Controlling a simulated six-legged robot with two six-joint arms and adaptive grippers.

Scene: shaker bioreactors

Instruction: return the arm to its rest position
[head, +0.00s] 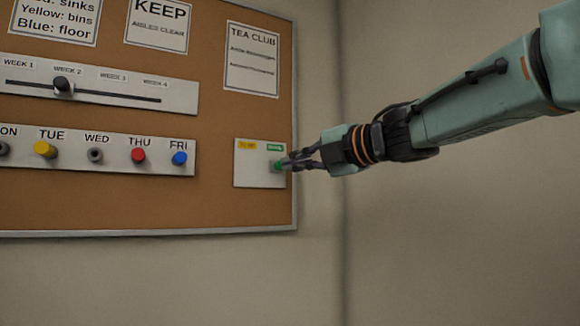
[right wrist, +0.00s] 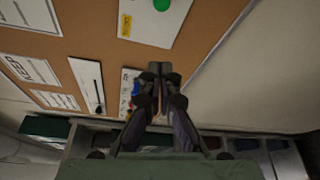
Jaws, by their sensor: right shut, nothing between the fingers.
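My right gripper (head: 289,162) is shut and empty, and its arm comes in from the right in the head view. Its fingertips are at or just in front of a green knob (head: 277,165) on a small white panel (head: 246,176) at the board's lower right. I cannot tell from the head view whether they touch it. In the right wrist view the closed fingertips (right wrist: 160,70) point toward the board, and the green knob (right wrist: 161,87) of the same panel (right wrist: 139,30) shows at the top, with a gap between. My left gripper is not in view.
A cork board (head: 215,215) hangs on the wall, with a slider panel (head: 120,88) and a weekday panel of coloured knobs (head: 100,168) on its left. Paper notices, such as the tea club sheet (head: 251,60), are above. The wall right of the board is bare.

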